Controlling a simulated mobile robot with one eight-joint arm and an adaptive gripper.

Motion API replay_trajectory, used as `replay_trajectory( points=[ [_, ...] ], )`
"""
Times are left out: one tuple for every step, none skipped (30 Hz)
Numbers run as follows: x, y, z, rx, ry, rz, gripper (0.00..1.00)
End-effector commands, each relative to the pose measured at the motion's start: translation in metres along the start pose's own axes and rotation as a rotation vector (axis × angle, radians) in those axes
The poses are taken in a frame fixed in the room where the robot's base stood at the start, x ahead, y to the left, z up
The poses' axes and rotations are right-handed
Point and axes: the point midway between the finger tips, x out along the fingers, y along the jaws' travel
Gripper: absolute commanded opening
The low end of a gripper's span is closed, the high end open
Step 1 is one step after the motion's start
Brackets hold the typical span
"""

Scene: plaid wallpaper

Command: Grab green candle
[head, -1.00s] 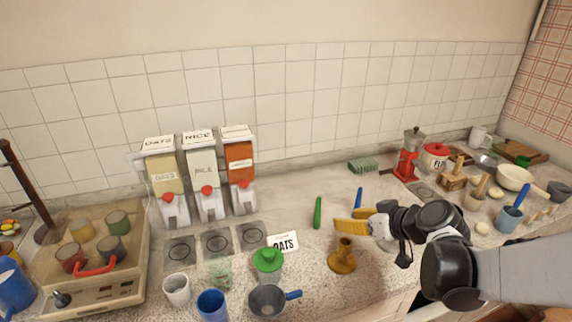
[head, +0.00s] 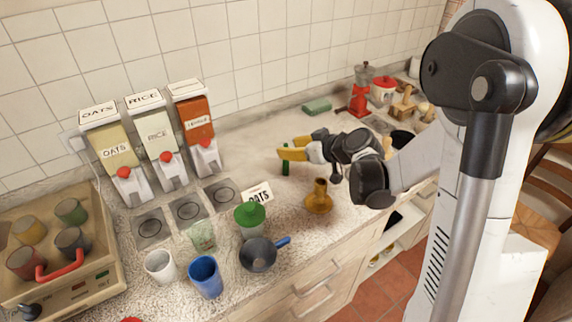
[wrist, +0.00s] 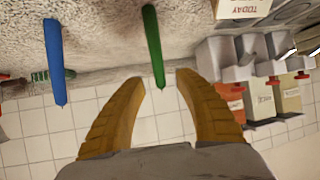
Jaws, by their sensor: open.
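The green candle (head: 285,168) is a slim stick on the counter, partly covered by my yellow fingers in the head view. In the wrist view the green candle (wrist: 152,42) lies just beyond and between my fingertips, its pointed end close to the gap. My gripper (wrist: 161,77) is open with nothing between its fingers; in the head view it (head: 281,153) hovers over the counter at the candle. A blue candle (wrist: 55,60) shows to the left in the wrist view.
A brass candle holder (head: 318,203) stands just in front of my gripper. Oats, rice and a third dispenser (head: 195,120) stand by the tiled wall. A green sponge (head: 317,106) lies behind.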

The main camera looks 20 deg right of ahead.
Motion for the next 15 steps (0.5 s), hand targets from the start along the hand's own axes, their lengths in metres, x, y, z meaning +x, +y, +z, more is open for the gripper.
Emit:
replay_trajectory(
  points=[
    [0.011, -0.001, 0.003, -0.002, 0.000, -0.002, 0.39],
    [0.015, -0.001, 0.003, -0.002, 0.000, -0.002, 0.39],
    [0.019, -0.001, 0.002, -0.001, 0.000, -0.001, 0.39],
    [0.022, -0.001, 0.002, 0.000, 0.001, -0.001, 0.39],
    [0.023, 0.000, 0.001, 0.000, 0.001, -0.001, 0.39],
    [0.023, 0.000, 0.001, 0.001, 0.001, 0.000, 0.39],
    [0.023, 0.000, 0.000, 0.001, 0.001, 0.000, 0.39],
    [0.022, 0.000, 0.000, 0.001, 0.000, 0.000, 0.39],
    [0.022, 0.000, 0.000, 0.001, 0.000, 0.000, 0.39],
    [0.022, 0.000, 0.000, 0.001, 0.000, 0.000, 0.39],
    [0.022, 0.000, 0.000, 0.001, 0.000, 0.000, 0.38],
    [0.022, 0.000, 0.000, 0.001, 0.000, 0.000, 0.26],
    [0.022, 0.000, 0.000, 0.001, 0.000, 0.000, 0.17],
    [0.022, 0.000, 0.000, 0.001, 0.000, 0.000, 0.07],
    [0.022, 0.000, 0.000, 0.000, 0.000, 0.000, 0.00]
  ],
)
